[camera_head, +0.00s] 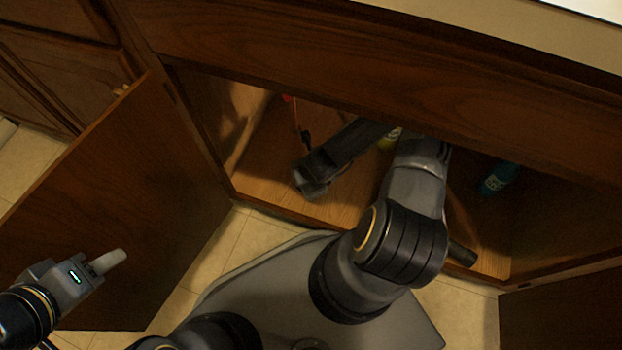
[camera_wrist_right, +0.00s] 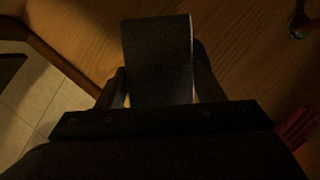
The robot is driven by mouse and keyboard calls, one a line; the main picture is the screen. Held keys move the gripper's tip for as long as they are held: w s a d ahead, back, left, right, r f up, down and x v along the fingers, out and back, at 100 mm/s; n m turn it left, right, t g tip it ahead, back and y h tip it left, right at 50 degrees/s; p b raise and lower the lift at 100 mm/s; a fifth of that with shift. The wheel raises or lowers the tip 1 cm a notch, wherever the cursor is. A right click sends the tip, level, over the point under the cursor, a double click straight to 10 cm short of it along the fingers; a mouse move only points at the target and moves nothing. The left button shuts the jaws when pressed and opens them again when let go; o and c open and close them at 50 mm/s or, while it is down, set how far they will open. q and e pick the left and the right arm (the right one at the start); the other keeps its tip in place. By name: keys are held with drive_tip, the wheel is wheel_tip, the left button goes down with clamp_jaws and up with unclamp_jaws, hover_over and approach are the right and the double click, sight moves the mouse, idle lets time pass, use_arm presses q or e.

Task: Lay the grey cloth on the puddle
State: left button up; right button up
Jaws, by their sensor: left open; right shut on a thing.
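My right arm reaches into the open cabinet under the counter. Its gripper (camera_head: 312,181) is low over the cabinet floor, near the front edge. In the right wrist view the right gripper (camera_wrist_right: 160,88) is shut on a flat dark-grey piece, which appears to be the grey cloth (camera_wrist_right: 158,50). The cloth stands out beyond the fingers, over wood. Whether it touches the floor I cannot tell. I cannot make out the puddle in either view. My left gripper (camera_head: 104,263) is open and empty, outside the cabinet in front of the left door.
The left cabinet door (camera_head: 110,205) stands open. Inside are a teal bottle (camera_head: 499,178) at the right, a yellow item (camera_head: 391,139) behind my arm and a thin red-and-black item (camera_head: 297,122) at the back left. A dark cylinder (camera_head: 462,254) lies near the front right.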

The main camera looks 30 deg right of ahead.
drive_tip(key=f, duration=0.1)
drive_tip(key=w+d+f, duration=0.1)
drive_tip(key=b, duration=0.1)
drive_tip(key=shift+w+d+f, duration=0.25)
drive_tip(key=shift+d+f, duration=0.05)
drive_tip(key=shift+f, duration=0.1)
wheel_tip(320, 180, down, 4)
drive_tip(key=shift+w+d+r+b, duration=0.15)
drive_tip(key=shift+r+b, duration=0.1)
drive_tip(key=shift+b, duration=0.7)
drive_tip(key=shift+r, duration=0.1)
drive_tip(key=o, duration=1)
drive_tip(key=shift+c, duration=0.2)
